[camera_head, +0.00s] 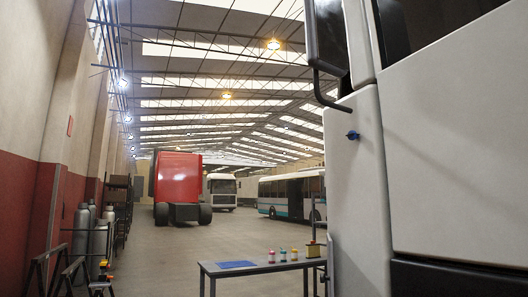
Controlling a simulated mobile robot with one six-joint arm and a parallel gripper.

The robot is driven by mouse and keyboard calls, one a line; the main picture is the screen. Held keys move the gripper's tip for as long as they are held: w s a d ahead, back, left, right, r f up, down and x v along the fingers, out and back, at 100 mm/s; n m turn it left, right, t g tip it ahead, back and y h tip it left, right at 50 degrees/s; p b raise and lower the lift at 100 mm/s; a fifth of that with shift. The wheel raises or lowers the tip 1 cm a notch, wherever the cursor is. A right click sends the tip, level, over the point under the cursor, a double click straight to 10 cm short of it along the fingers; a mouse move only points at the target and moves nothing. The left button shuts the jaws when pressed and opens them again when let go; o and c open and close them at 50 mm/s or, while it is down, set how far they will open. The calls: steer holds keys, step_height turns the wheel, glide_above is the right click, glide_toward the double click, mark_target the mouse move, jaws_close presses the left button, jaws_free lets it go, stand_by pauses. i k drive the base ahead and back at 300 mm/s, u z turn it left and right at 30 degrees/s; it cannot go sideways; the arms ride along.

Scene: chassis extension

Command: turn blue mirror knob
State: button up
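A small blue knob (353,135) sticks out from the white side panel of a large vehicle (365,210) at the right. It sits just below the lower bracket of a dark-framed mirror (328,40) that hangs at the top right. The knob is small in the picture, so its exact turn angle is hard to tell. My gripper is not in view.
A grey table (275,267) stands at the bottom centre with a blue mat (237,264) and several small coloured items. Gas cylinders (82,235) and dark stands line the left wall. A red truck (178,180) and buses stand farther back. The middle floor is clear.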

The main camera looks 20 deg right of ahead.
mark_target(352, 134)
steer(key=i, duration=1.2)
steer(key=z, duration=2.15)
